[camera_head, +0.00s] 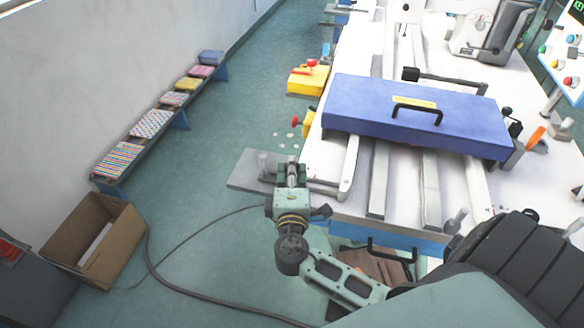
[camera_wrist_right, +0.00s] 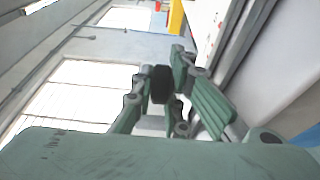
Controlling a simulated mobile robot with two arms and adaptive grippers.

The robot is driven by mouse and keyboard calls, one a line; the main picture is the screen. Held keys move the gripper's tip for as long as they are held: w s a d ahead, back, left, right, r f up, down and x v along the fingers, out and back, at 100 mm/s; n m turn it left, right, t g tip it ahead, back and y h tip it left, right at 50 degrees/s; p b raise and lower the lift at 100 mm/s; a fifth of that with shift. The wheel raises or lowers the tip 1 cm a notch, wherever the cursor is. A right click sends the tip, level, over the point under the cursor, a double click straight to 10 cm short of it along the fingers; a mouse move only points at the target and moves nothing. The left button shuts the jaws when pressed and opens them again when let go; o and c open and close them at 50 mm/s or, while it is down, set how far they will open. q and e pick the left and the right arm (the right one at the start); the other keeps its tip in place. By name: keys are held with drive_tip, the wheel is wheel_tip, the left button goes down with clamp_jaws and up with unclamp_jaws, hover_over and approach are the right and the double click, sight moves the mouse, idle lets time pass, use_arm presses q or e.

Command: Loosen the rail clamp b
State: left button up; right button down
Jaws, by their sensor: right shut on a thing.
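My right gripper (camera_head: 291,172) is at the front left corner of the white table (camera_head: 322,150), over the end of a grey plate (camera_head: 248,172). In the right wrist view its two green fingers (camera_wrist_right: 165,85) close around a small dark knob (camera_wrist_right: 161,86). I take this knob to be part of rail clamp b, but no label is readable. The rest of the clamp is hidden by my gripper in the head view. My left gripper is not in view.
A blue beam (camera_head: 365,107) with a black handle lies across the table rails (camera_head: 378,180). Yellow blocks with red knobs (camera_head: 308,80) sit at the table's left edge. A cardboard box (camera_head: 95,240) and a low bench with fabrics (camera_head: 150,124) stand left.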

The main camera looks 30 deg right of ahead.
drive_tip(key=shift+w+d+r, duration=0.1)
drive_tip(key=shift+r, duration=0.3)
drive_tip(key=c, duration=1.8)
unclamp_jaws()
drive_tip(key=shift+c, duration=0.2)
drive_tip(key=shift+o, duration=0.2)
drive_tip(key=shift+f, duration=0.2)
drive_tip(key=shift+f, duration=0.1)
drive_tip(key=v, duration=1.2)
